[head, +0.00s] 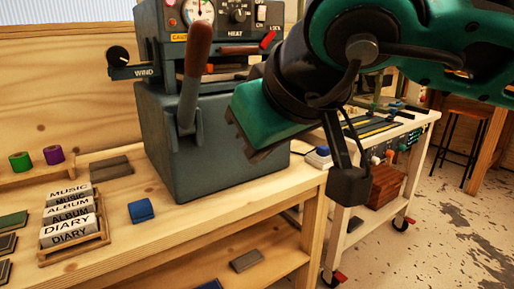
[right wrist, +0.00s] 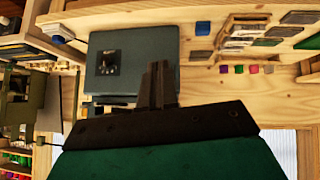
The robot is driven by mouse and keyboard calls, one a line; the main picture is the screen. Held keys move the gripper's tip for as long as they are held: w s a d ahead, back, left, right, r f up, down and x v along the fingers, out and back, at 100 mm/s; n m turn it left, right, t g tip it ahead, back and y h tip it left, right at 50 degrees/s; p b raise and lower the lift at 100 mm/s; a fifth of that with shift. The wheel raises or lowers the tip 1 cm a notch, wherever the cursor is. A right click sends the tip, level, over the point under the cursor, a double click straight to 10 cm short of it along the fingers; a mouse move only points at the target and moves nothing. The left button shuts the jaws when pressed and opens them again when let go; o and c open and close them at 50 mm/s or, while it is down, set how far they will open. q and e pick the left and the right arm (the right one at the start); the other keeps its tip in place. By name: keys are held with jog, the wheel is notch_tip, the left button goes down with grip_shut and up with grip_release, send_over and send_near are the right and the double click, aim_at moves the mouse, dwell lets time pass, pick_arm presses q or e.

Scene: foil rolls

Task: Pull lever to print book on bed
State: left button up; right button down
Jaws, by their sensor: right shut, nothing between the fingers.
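A grey-green press machine (head: 180,140) stands on the wooden workbench, with a gauge and knobs on its upper panel. Its lever (head: 198,50) has a reddish-brown grip and stands nearly upright at the front. My right gripper (head: 245,142) is right of the lever, apart from it in the picture, and hides part of the machine's right side. In the right wrist view its dark fingers (right wrist: 158,75) are together with nothing between them, in front of a grey-green box-like part with a dark knob (right wrist: 107,62). I cannot make out a book on the bed. My left gripper is not in view.
A wooden rack (head: 75,245) holds DIARY, ALBUM and MUSIC cards at the left. A wheeled cart (head: 375,150) stands right of the bench.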

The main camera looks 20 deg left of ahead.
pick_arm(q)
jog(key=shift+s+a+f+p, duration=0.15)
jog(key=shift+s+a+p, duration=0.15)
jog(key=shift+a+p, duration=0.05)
pick_arm(e)
jog(key=s+d+r, duration=0.3)
jog(key=s+d, duration=0.2)
jog(key=shift+s+d, duration=0.15)
jog(key=shift+s, duration=0.05)
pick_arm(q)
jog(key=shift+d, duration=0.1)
pick_arm(e)
jog(key=shift+f, duration=0.1)
dwell(0.4)
